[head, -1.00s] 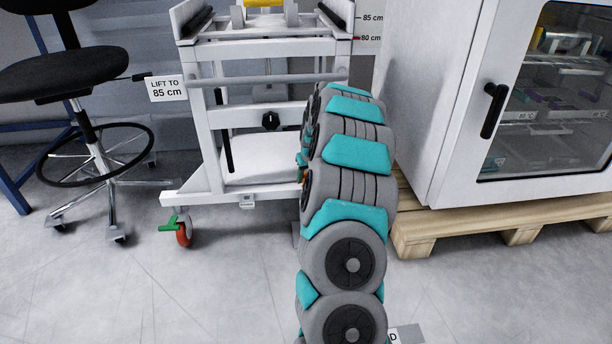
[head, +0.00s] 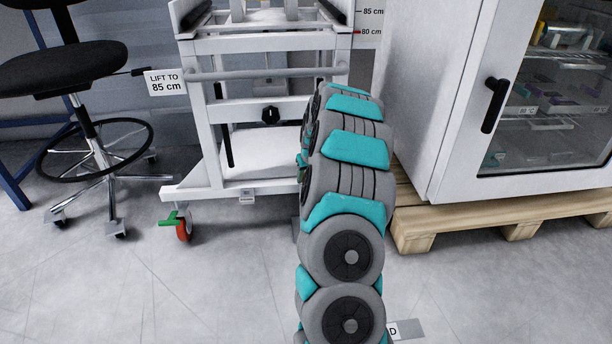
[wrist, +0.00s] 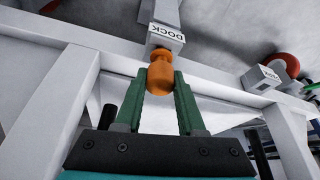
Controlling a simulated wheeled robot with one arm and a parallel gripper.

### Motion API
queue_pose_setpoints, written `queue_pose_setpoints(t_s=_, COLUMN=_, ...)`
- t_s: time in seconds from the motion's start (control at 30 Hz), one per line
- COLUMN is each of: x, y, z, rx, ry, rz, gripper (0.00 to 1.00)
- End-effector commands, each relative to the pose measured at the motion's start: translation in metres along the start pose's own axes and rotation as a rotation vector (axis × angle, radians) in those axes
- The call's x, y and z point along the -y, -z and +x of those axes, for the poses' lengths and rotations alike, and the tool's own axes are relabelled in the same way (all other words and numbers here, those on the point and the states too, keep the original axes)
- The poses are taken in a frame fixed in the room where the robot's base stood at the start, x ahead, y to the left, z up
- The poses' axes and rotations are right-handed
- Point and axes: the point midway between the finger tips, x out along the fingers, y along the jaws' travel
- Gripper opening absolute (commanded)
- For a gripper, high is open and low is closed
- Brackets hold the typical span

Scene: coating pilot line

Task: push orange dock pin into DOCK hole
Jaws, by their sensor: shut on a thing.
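In the wrist view, my gripper (wrist: 158,100) has its two green fingers shut on the orange dock pin (wrist: 158,82). The pin's narrower end points away from me, at the lower edge of the small white block labelled DOCK (wrist: 166,36). The hole itself is hidden behind the pin, and I cannot tell whether the tip is inside it. In the head view, my arm hides my gripper and the pin.
The white cart (head: 205,130) stands ahead with its "LIFT TO 85 cm" sign (head: 166,82). A second labelled block (wrist: 262,77) is on its frame. A stool (head: 70,75) stands left; a glass-door cabinet (head: 455,110) on a wooden pallet (head: 430,232) stands right.

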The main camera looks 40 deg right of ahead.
Motion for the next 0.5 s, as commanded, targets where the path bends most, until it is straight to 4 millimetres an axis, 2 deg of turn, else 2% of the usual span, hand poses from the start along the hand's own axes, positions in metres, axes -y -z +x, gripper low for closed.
queue_pose_setpoints(t_s=0.27, x=0.0001, y=-0.0025, z=0.0056, rx=0.0, ry=0.0, rz=0.0, gripper=0.0)
queue_pose_setpoints(t_s=0.3, x=0.0001, y=-0.0025, z=0.0059, rx=0.0, ry=0.0, rz=0.0, gripper=0.39)
queue_pose_setpoints(t_s=0.5, x=0.0001, y=-0.0025, z=0.0058, rx=0.0, ry=0.0, rz=0.0, gripper=0.62)
